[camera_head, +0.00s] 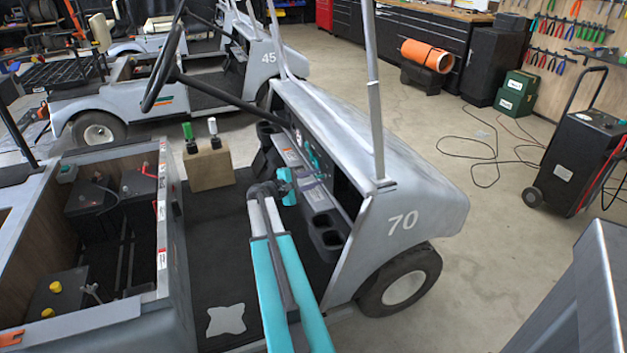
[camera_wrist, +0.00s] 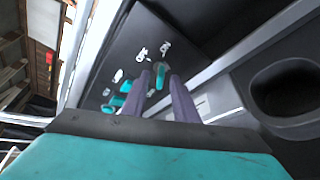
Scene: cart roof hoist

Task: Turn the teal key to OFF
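The teal key (camera_wrist: 160,74) shows in the wrist view on the dark dash panel, between my gripper's two fingertips. My gripper (camera_wrist: 161,82) points at the panel with its fingers apart, one on each side of the key. I cannot tell whether either finger touches it. White markings (camera_wrist: 142,55) sit on the panel near the key, too small to read. More teal parts (camera_wrist: 125,87) are on the panel to the left of the fingers. In the head view my gripper is at the dash of the grey cart (camera_head: 420,190) numbered 70, and the key cannot be made out there.
The steering wheel (camera_head: 163,65) and its column rise left of my arm. A roof post (camera_head: 376,110) stands right of the dash. An open cup holder (camera_wrist: 288,90) lies right of my fingers. A box with green and white levers (camera_head: 208,165) stands on the cart floor.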

